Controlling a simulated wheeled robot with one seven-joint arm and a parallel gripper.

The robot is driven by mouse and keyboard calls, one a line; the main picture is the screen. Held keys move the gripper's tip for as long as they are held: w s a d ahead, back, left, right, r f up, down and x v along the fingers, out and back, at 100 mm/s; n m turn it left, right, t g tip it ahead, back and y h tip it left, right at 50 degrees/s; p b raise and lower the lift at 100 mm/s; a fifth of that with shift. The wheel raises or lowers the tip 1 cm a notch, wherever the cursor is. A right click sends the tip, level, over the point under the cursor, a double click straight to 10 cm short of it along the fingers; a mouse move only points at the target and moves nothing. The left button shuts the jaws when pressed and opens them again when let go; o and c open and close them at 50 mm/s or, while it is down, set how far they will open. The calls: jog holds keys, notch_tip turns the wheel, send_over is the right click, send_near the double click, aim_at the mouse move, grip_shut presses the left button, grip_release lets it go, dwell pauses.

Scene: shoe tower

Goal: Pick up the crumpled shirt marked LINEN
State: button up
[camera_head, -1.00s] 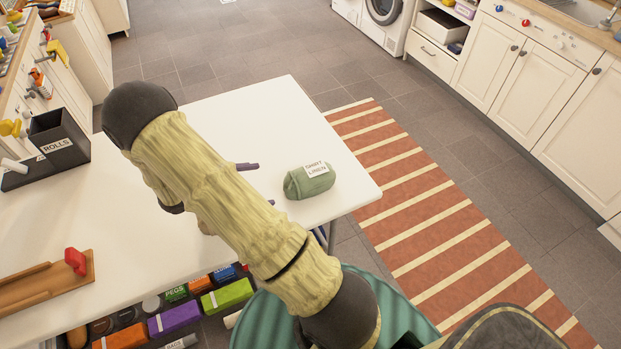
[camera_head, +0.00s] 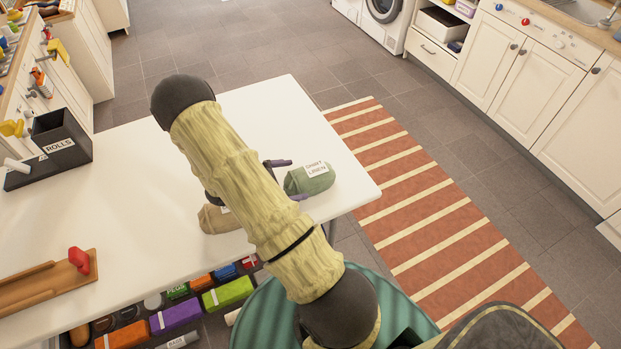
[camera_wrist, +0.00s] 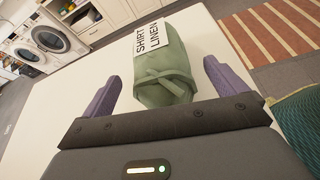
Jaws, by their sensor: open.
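The crumpled green shirt (camera_head: 309,180) lies as a bundle near the right corner of the white table (camera_head: 130,203). Its white label reads SHIRT LINEN. In the wrist view the shirt (camera_wrist: 163,78) lies ahead of and partly between the purple fingers of my gripper (camera_wrist: 158,82). The fingers are apart, one on each side of the shirt's near end, and do not appear closed on it. In the head view my gripper (camera_head: 288,180) is at the shirt's left side, and my arm hides part of it.
A tan bundle (camera_head: 213,220) lies on the table, partly behind my arm. A black ROLLS holder (camera_head: 62,140) and a wooden tray with a red part (camera_head: 45,283) stand at the left. Several coloured boxes (camera_head: 180,315) are below the table's front edge. A striped rug (camera_head: 430,215) lies right.

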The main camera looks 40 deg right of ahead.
aim_at(305, 178)
jog(key=p+x, duration=0.1)
jog(key=x, duration=0.4)
jog(key=shift+f, duration=0.15)
jog(key=c, duration=1.1)
notch_tip(305, 178, up, 10)
jog(key=shift+b, duration=0.3)
jog(key=shift+a, duration=0.1)
